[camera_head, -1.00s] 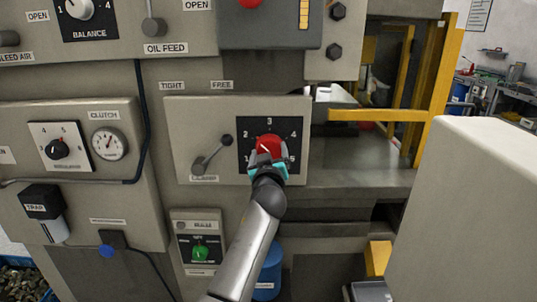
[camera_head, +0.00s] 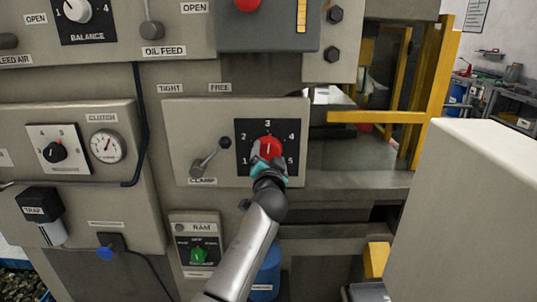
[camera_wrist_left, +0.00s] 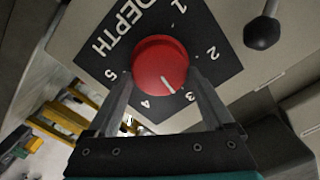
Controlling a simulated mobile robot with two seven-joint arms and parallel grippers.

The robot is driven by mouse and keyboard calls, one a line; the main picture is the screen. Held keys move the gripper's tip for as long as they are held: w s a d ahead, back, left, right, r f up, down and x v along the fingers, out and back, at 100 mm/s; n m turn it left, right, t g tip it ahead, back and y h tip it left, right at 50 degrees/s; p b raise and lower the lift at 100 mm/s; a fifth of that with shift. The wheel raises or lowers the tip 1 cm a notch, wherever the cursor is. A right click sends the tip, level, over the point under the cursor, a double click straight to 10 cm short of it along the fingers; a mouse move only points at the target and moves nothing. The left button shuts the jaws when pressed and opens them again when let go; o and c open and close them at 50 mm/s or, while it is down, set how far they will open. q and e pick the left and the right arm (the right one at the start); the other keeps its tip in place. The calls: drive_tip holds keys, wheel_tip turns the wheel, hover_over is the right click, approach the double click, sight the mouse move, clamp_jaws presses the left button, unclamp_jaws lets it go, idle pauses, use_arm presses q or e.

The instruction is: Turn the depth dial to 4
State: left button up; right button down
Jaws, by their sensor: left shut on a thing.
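The depth dial (camera_head: 270,147) is a round red knob on a black square plate (camera_head: 241,127) numbered 1 to 5. My left gripper (camera_head: 266,157) comes from below and is shut on the dial. In the left wrist view the two fingers (camera_wrist_left: 160,82) stand on opposite sides of the red knob (camera_wrist_left: 158,58). The knob's white mark points near 3; in the wrist view it lies between 3 and 4, closer to 3. The fingers hide part of the dial's lower side in the head view. My right gripper is not in view.
A clamp lever (camera_head: 210,158) sits left of the dial on the same panel. A green ram knob (camera_head: 198,257) is below it. A yellow guard frame (camera_head: 380,117) and a large pale block (camera_head: 480,210) stand to the right.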

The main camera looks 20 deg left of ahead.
use_arm(q)
drive_tip(key=m+p, duration=0.1)
drive_tip(key=m, duration=0.4)
drive_tip(key=shift+m, duration=0.3)
drive_tip(key=m+p, duration=0.1)
drive_tip(key=m, duration=0.3)
drive_tip(key=shift+d+m, duration=0.1)
drive_tip(key=shift+m, duration=0.2)
drive_tip(key=shift+f+p, duration=0.1)
drive_tip(key=shift+p, duration=0.2)
drive_tip(key=o, duration=1.1)
drive_tip(key=shift+w+f, duration=0.1)
